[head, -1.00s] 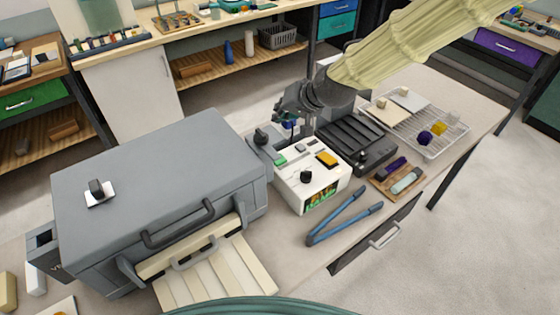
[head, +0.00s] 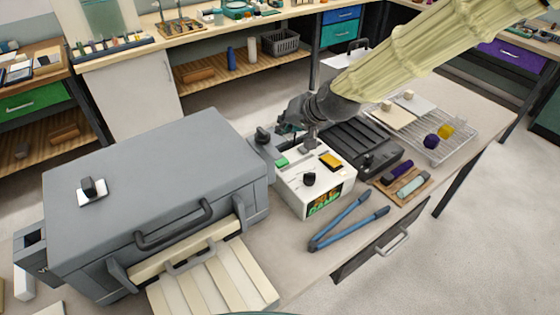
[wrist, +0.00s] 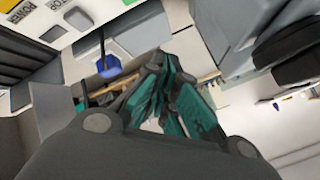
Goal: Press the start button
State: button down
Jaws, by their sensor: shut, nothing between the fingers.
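A white control box (head: 318,195) stands on the bench beside the grey furnace-like box. Its top carries a green button (head: 281,162), a yellow-orange one (head: 331,160), a grey part (head: 308,149) and a black knob (head: 308,179). I cannot read which is the start button. My gripper (head: 286,128) is above the box's back left edge, tilted and partly hidden. In the wrist view my teal-padded fingers (wrist: 160,68) are shut and empty, beside the box's panel (wrist: 35,55) rather than visibly touching a button. A grey button (wrist: 78,18) shows there.
The large grey box (head: 150,190) stands at left, close to the control box. A dark ribbed device (head: 358,140) stands at right, with a wire rack (head: 450,150) beyond it. Blue tongs (head: 345,225) lie in front. A blue object (wrist: 108,66) shows in the wrist view.

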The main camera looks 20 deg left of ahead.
notch_tip(320, 180, down, 6)
jog(key=b, duration=0.3)
jog(key=shift+r+b, duration=0.15)
jog(key=shift+b, duration=0.2)
jog(key=shift+f+b, duration=0.45)
jog(key=shift+f, duration=0.75)
jog(key=shift+f, duration=0.25)
jog(key=shift+f, duration=0.2)
jog(key=shift+f+b, duration=0.3)
jog(key=shift+f, duration=0.2)
dwell(1.0)
jog(key=shift+r, duration=0.1)
jog(key=shift+r+p, duration=0.7)
jog(key=shift+r, duration=0.15)
jog(key=shift+r+p, duration=1.65)
jog(key=shift+r, duration=0.85)
